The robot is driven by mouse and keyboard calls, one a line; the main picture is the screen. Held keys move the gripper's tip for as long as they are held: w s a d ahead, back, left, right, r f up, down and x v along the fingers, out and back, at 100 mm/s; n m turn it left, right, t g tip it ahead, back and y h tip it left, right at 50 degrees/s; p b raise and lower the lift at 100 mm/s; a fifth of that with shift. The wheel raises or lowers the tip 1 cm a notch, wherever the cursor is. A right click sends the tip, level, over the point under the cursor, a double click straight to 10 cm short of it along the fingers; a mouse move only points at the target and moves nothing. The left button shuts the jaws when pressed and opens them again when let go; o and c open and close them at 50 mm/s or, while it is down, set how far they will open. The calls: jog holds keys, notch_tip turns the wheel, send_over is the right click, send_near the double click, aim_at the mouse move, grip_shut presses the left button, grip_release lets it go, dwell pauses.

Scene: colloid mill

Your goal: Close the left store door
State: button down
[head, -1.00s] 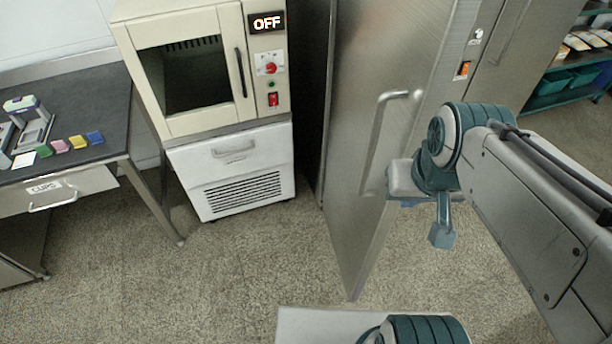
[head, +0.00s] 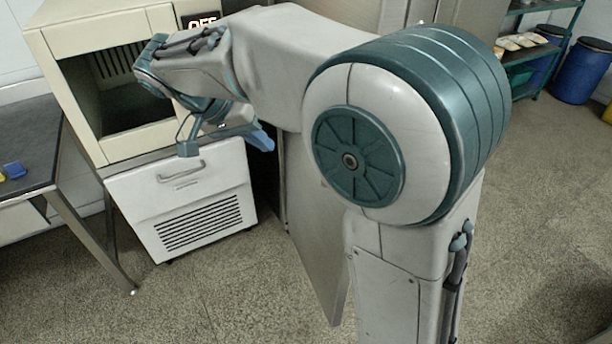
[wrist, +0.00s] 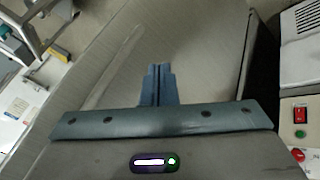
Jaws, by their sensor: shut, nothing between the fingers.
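The left store door (head: 315,235) is a tall brushed-steel panel that stands open, swung out over the floor. My arm covers its upper part and its handle in the head view. My gripper (head: 262,141) is left of the door, in front of the oven's lower right side. In the wrist view my gripper (wrist: 157,72) is shut and empty, its blue fingertips together. They point toward a broad grey metal surface that looks like the door (wrist: 205,45). I cannot tell whether they touch it.
A dark bench (head: 30,150) is at the far left. A green shelf rack (head: 540,55) and blue drums (head: 583,70) are at the back right. Floor (head: 540,210) at the right is clear.

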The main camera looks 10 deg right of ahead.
jog(key=d+f, duration=0.8)
jog(key=d, duration=0.1)
jog(key=shift+w, duration=0.2)
jog(key=shift+f, duration=0.1)
